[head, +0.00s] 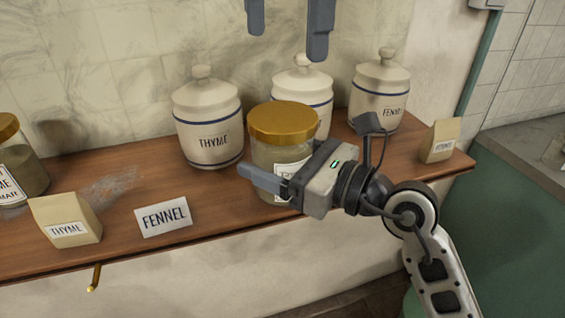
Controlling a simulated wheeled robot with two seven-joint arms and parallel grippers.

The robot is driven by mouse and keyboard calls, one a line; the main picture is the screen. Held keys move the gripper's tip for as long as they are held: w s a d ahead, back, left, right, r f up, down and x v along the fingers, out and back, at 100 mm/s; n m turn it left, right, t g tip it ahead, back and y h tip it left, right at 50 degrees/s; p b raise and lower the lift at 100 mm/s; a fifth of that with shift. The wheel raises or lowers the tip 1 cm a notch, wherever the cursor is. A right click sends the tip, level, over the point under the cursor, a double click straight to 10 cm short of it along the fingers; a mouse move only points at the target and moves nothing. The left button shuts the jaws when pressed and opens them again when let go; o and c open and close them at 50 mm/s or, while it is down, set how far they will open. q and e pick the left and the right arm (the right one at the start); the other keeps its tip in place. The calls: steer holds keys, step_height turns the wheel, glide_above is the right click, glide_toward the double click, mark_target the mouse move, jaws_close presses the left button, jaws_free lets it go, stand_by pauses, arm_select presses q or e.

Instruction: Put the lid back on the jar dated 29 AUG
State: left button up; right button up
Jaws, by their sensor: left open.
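A glass jar (265,157) with a gold lid (283,122) on its top stands on the wooden shelf. My gripper partly covers its label, and I cannot read a date on it. Another gold-lidded jar (22,174) at the left edge has a label ending in MAR.
White lidded jars stand along the back: THYME (208,120), one partly hidden (302,85), and FENNEL (379,95). Paper packets stand left (65,218) and right (440,140). A FENNEL card (163,216) stands near the front edge. The shelf (118,192) has free room left of the jar.

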arm_select(q)
steer(key=shift+r, duration=0.95)
arm_select(e)
steer(key=o, duration=1.9)
arm_select(q)
step_height(320, 180, down, 4)
steer(key=b, duration=0.4)
steer(key=shift+f, duration=0.25)
steer(key=shift+f+b, duration=0.1)
steer(key=shift+b, duration=0.2)
arm_select(e)
steer(key=v, duration=1.6)
